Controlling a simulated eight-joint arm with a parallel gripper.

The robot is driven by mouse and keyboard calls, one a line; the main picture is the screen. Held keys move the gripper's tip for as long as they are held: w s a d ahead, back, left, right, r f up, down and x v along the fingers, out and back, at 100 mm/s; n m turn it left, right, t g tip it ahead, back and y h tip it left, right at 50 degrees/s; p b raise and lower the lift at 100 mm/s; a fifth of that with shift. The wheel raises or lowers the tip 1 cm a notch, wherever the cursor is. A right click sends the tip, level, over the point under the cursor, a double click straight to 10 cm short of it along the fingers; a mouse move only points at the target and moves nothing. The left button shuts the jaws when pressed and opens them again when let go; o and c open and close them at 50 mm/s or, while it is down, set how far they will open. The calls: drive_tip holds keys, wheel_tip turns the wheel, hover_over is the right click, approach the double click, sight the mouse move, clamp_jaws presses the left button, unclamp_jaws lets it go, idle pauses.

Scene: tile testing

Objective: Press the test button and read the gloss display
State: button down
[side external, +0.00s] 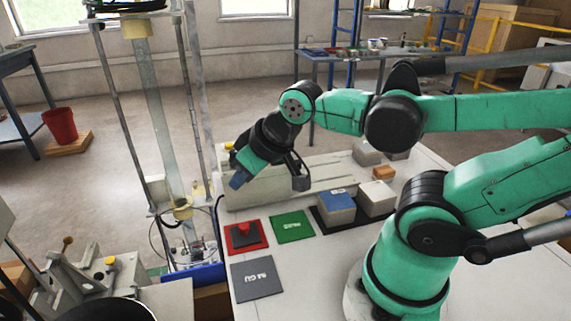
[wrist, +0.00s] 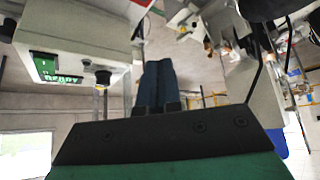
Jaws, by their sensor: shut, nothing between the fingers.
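My gripper (side external: 237,181) has blue fingers that are closed together with nothing between them. In the side external view it hangs in front of the long beige tester (side external: 315,178), above the table. In the wrist view the fingers (wrist: 156,84) point toward the room, and the picture is upside down. A beige housing (wrist: 85,35) stands at the upper left there. It carries a lit green display (wrist: 55,68) whose inverted text looks like READY. A short black knob or button (wrist: 103,77) sits beside the display, left of the fingers and apart from them. Whether it is the test button is unclear.
A blue-topped block (side external: 336,206) and a pale block (side external: 376,198) stand right. A tall tube rig (side external: 160,110) stands left.

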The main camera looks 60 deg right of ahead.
wheel_tip(320, 180, up, 7)
drive_tip(key=m+t+h, duration=0.1)
drive_tip(key=m+t, duration=0.1)
drive_tip(key=m, duration=0.9)
hover_over(229, 146)
drive_tip(key=shift+s+d+r, duration=0.15)
drive_tip(key=shift+s+r, duration=0.05)
drive_tip(key=shift+f, duration=4.45)
drive_tip(key=shift+f, duration=0.1)
drive_tip(key=shift+f, duration=0.3)
